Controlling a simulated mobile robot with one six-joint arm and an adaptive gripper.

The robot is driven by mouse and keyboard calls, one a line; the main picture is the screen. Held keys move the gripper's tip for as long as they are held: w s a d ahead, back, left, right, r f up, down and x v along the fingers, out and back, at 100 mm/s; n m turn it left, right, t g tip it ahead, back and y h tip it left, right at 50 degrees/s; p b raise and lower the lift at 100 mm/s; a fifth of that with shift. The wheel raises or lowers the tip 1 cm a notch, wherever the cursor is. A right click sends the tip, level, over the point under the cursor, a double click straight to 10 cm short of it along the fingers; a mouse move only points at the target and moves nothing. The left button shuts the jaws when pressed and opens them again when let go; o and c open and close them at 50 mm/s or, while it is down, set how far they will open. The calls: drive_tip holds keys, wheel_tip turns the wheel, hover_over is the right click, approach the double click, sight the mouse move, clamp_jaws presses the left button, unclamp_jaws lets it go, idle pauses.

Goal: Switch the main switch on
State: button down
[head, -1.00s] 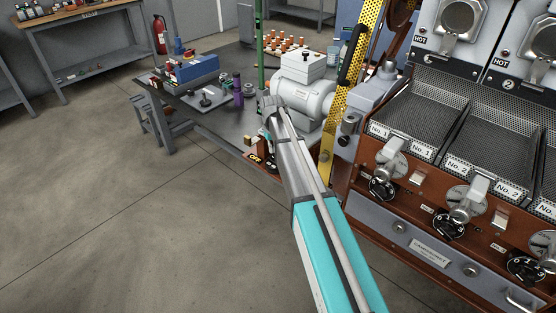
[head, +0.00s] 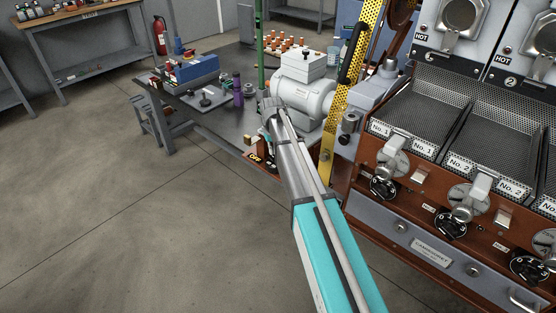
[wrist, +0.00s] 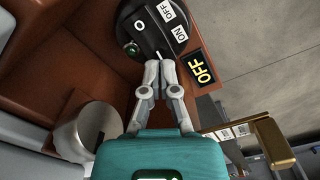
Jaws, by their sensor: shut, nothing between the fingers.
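The main switch (wrist: 152,28) is a round black rotary switch at the top of the wrist view, with white OFF and ON labels and a white ring mark. A black sign with yellow OFF (wrist: 201,68) sits beside it. My gripper (wrist: 160,66) is shut and empty, its fingertips at the switch's near edge; I cannot tell whether they touch. In the head view the OFF sign (head: 255,158) shows low on the brown panel, while my arm largely hides the switch and gripper.
A silver cylinder (wrist: 98,132) stands left of my gripper, and a brass part (wrist: 272,140) is on the right. The roaster (head: 400,215) with its knobs fills the right of the head view. A grey motor (head: 303,98) sits on the bench behind my arm. Floor at left is clear.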

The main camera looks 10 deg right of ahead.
sight(273, 156)
drive_tip(key=shift+f+b, duration=0.85)
drive_tip(key=shift+f, duration=0.1)
idle(0.7)
drive_tip(key=shift+r, duration=0.1)
drive_tip(key=shift+r+p, duration=3.45)
drive_tip(key=shift+p, duration=0.1)
drive_tip(key=s+r+p, duration=0.3)
drive_tip(key=s+r, duration=0.1)
drive_tip(key=s, duration=0.5)
drive_tip(key=s+r+p, duration=0.3)
drive_tip(key=s+p, duration=0.1)
drive_tip(key=s, duration=0.6)
drive_tip(key=s+r+m+p, duration=0.1)
drive_tip(key=s+r+p, duration=0.3)
drive_tip(key=s, duration=0.6)
drive_tip(key=shift+s+d+r, duration=0.15)
drive_tip(key=shift+d+r, duration=0.15)
